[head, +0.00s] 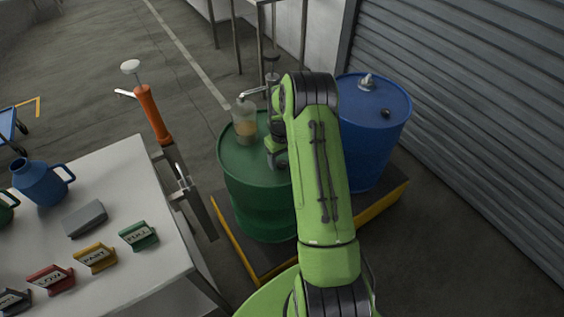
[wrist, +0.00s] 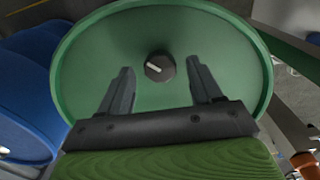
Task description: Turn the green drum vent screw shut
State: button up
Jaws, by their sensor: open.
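The green drum (head: 262,200) stands on a pallet, and its round lid fills much of the wrist view (wrist: 100,60). The vent screw (wrist: 159,66) is a dark round knob with a pale bar mark across its top, set in the lid. My gripper (wrist: 160,75) is open, with one finger on each side of the knob and gaps showing between the fingers and it. I cannot tell whether the fingertips are level with the knob. In the head view my arm hides the vent screw, and my gripper (head: 278,158) shows partly over the drum lid.
A clear container with amber liquid (head: 245,128) and a pump (head: 271,75) are at the green drum's far side. A blue drum (head: 375,125) stands at right on the yellow-edged pallet (head: 245,262). An orange pump (head: 152,112) and white table (head: 120,180) are at left.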

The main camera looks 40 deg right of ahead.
jog(key=shift+f, duration=0.4)
jog(key=c, duration=1)
jog(key=shift+c, duration=0.2)
jog(key=m, duration=0.4)
jog(key=shift+m, duration=0.3)
jog(key=shift+m+b, duration=0.35)
jog(key=shift+m, duration=1.75)
